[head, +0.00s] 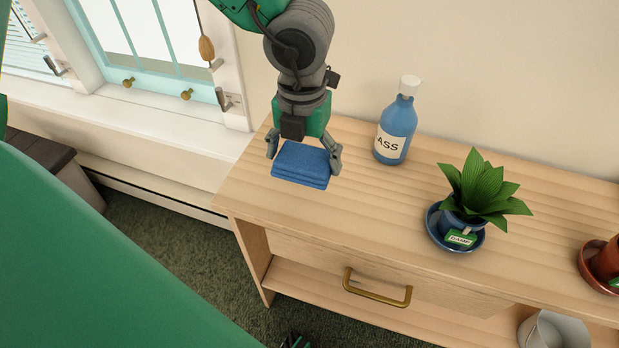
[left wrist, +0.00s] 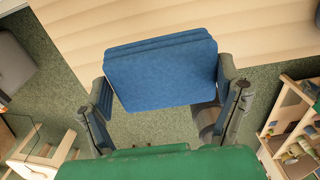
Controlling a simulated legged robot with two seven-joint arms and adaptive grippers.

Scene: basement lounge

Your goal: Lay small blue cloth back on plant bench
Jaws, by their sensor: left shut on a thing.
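A small folded blue cloth (head: 301,165) is between the fingers of my left gripper (head: 304,162), at the left end of the wooden plant bench (head: 345,190). The gripper is shut on the cloth from both sides and points down. In the left wrist view, the cloth (left wrist: 162,72) spans the gap between the fingers of the left gripper (left wrist: 165,98), with the bench top (left wrist: 265,25) beyond it. I cannot tell whether the cloth touches the bench top.
A blue bottle (head: 396,125) stands right of the gripper, near the wall. A potted plant (head: 475,195) on a blue saucer and a terracotta pot (head: 606,262) stand further right. A brass handle (head: 377,290) juts from the bench front. The bench top in front of the cloth is clear.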

